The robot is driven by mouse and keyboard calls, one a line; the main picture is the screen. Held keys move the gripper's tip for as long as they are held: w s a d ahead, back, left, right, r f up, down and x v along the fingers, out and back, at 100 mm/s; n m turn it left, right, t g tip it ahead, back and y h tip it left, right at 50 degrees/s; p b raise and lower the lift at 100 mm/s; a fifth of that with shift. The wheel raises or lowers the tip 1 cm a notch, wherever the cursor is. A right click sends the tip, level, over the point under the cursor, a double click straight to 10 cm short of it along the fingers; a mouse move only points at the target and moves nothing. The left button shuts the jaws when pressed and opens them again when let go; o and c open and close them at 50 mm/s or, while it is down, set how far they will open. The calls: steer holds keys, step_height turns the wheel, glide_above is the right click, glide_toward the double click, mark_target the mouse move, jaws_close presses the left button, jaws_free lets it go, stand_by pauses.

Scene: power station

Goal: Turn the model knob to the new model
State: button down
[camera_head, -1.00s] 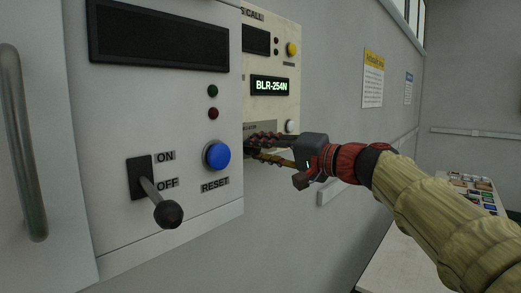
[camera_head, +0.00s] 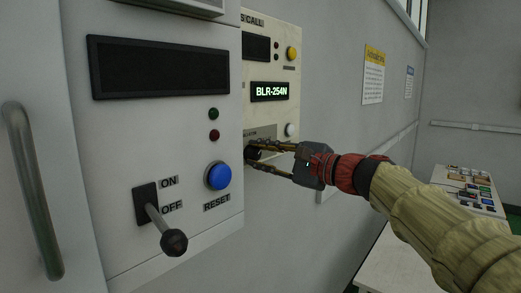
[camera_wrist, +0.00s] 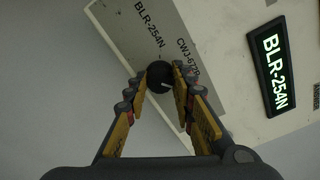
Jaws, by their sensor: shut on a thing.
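The black model knob (camera_wrist: 160,76) sits on a pale panel (camera_wrist: 127,22) in the wrist view. A small white mark shows on its face. The labels "BLR-254N" (camera_wrist: 149,24) and "CWJ-672B" (camera_wrist: 188,57) are printed beside it. A lit display (camera_wrist: 276,70) reads "BLR-254N", and it also shows in the head view (camera_head: 271,92). My gripper (camera_wrist: 161,82) is shut on the knob, one finger on each side. In the head view my gripper (camera_head: 264,156) reaches the panel from the right, and the knob is mostly hidden there.
A nearer grey cabinet (camera_head: 110,135) stands left of the panel, with a lever (camera_head: 160,222) and a blue reset button (camera_head: 218,176) close to my gripper. A table with a button board (camera_head: 470,188) stands at the right.

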steer(key=shift+m+p, duration=0.55)
steer(key=shift+m, duration=0.45)
steer(key=c, duration=1.5)
jaws_free()
steer(key=v, duration=1.2)
steer(key=shift+f, duration=0.1)
